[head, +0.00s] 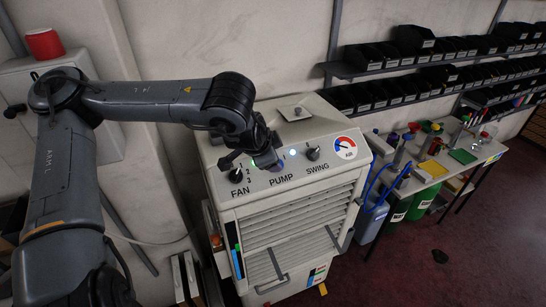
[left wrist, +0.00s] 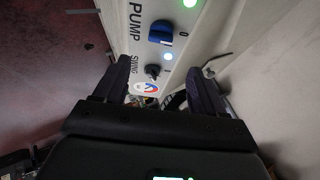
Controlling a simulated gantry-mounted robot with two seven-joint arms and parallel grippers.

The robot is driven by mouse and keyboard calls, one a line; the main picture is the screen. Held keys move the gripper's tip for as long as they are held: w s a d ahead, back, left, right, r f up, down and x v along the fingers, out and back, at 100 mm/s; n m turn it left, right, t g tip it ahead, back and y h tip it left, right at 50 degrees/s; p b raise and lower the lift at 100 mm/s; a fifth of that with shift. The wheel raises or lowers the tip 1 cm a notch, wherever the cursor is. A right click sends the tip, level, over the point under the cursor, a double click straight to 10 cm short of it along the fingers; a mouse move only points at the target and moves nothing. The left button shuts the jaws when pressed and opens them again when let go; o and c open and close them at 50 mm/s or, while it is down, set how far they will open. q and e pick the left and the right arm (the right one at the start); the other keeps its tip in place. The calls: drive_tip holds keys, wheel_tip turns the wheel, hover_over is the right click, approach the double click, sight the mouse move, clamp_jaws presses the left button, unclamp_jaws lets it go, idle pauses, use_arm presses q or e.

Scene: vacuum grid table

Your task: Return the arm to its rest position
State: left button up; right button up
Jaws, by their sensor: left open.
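My left gripper (head: 256,158) hangs over the control panel of the white air cooler (head: 290,237), near the PUMP label. Its two dark fingers stand wide apart in the left wrist view (left wrist: 160,82), with nothing held between them. The blue PUMP knob (left wrist: 168,33) shows beyond the fingertips, apart from them; in the head view the gripper largely hides it. The SWING knob (head: 313,153) is to the right of the gripper, and the FAN knob (head: 236,175) is to the left. My right gripper is in neither view.
A lit white lamp (head: 292,152) and an AIR dial (head: 345,145) are on the panel. A square plate with a small knob (head: 296,113) is on the cooler's top. A cluttered workbench (head: 430,172) and bin shelves (head: 410,60) stand right. A red cup-like object (head: 44,44) is upper left.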

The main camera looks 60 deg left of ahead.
use_arm(q)
drive_tip(key=shift+s+d+r, duration=0.1)
drive_tip(key=shift+s+r, duration=0.05)
drive_tip(key=shift+r, duration=0.05)
idle(0.3)
drive_tip(key=w+d+f+m+t+h, duration=0.2)
drive_tip(key=d+f+m+t+h, duration=0.25)
drive_tip(key=d+f, duration=1.4)
drive_tip(key=s+d+f+n+g, duration=0.35)
drive_tip(key=s+d+f, duration=0.2)
drive_tip(key=s, duration=0.25)
drive_tip(key=s+d+f+n+g, duration=0.2)
drive_tip(key=s+d+f+g, duration=0.25)
drive_tip(key=s+f, duration=0.3)
wheel_tip(320, 180, up, 20)
drive_tip(key=t+p, duration=0.1)
drive_tip(key=p, duration=1.9)
wheel_tip(320, 180, down, 75)
drive_tip(key=b, duration=7.5)
drive_tip(key=shift+s+m+h, duration=0.15)
drive_tip(key=shift+m+h, duration=0.15)
drive_tip(key=shift+h, duration=0.05)
